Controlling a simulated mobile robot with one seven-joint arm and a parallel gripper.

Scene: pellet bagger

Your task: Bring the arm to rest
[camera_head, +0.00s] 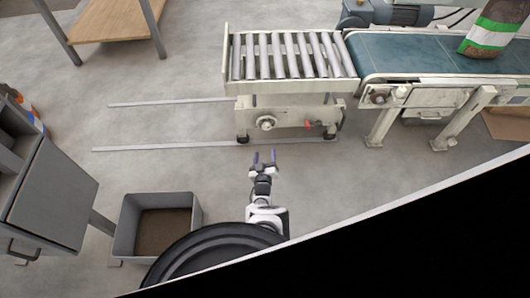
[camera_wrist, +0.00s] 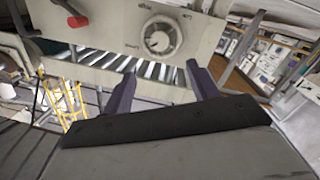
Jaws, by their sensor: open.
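My gripper (camera_head: 264,158) is open and empty, with its two fingers apart, in front of the wheeled roller cart. It also shows in the wrist view (camera_wrist: 160,88), where its fingers point toward the cart's side panel. My arm is short in the head view and reaches up from my dark round base. The roller cart (camera_head: 290,87) has a round dial (camera_head: 266,122) and a red handle (camera_head: 309,124) on its near side. In the wrist view the dial (camera_wrist: 161,36) is just beyond the fingers and apart from them.
A blue belt conveyor (camera_head: 430,52) adjoins the cart's right end and carries a green and white bag (camera_head: 490,30). A grey bin (camera_head: 128,228) stands left of my base, near a grey cabinet (camera_head: 52,195). Floor rails (camera_head: 170,147) run left of the cart beside clear floor.

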